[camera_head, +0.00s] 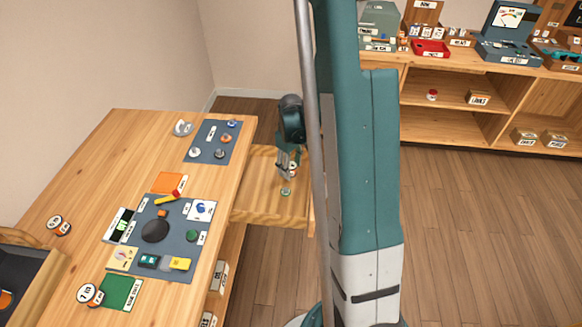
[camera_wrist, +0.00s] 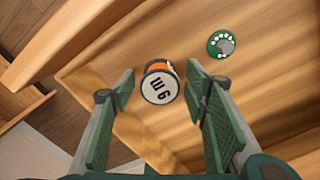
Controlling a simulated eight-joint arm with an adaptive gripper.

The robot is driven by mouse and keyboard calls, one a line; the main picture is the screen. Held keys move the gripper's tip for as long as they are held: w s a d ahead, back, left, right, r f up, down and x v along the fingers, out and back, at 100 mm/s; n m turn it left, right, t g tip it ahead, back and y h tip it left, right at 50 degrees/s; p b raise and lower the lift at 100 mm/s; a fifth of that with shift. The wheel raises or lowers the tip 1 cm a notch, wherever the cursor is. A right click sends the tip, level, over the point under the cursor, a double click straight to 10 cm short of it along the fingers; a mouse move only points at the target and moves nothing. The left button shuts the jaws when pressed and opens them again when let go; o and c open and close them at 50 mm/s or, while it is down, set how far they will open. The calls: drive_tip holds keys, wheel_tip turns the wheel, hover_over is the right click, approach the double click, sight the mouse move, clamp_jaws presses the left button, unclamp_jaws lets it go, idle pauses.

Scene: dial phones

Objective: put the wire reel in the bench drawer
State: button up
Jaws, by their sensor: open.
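The wire reel (camera_wrist: 160,84), with a white labelled face and an orange winding, is in the open bench drawer (camera_head: 262,207) in the wrist view. In the head view a small part of the reel (camera_head: 293,171) shows beside my fingers. My gripper (camera_wrist: 160,92) is open, with one finger on each side of the reel and a visible gap at both sides. The drawer's wooden floor (camera_wrist: 150,128) shows around the reel. I cannot tell for sure whether the reel rests flat on that floor.
A green round dial (camera_wrist: 222,44) lies in the drawer near the reel; it also shows in the head view (camera_head: 286,191). The workbench (camera_head: 90,180) holds mats, parts and other reels (camera_head: 88,294). Shelves (camera_head: 470,75) stand at the back right.

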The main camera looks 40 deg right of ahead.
sight(291, 166)
wheel_tip(291, 166, up, 12)
drive_tip(key=p, duration=0.2)
drive_tip(key=shift+p, duration=0.4)
idle(0.4)
drive_tip(key=shift+a+r, duration=0.1)
drive_tip(key=shift+r, duration=0.05)
drive_tip(key=s+a+r+m+t, duration=0.1)
drive_tip(key=s+a+r+t, duration=0.3)
drive_tip(key=a+r, duration=1.25)
drive_tip(key=s+a+r+t, duration=0.1)
drive_tip(key=s+a+r, duration=0.3)
drive_tip(key=s+a, duration=0.2)
drive_tip(key=s+a+r+m+t, duration=0.1)
drive_tip(key=s+a+r+t, duration=0.1)
drive_tip(key=s+a, duration=0.5)
drive_tip(key=shift+v, duration=1.1)
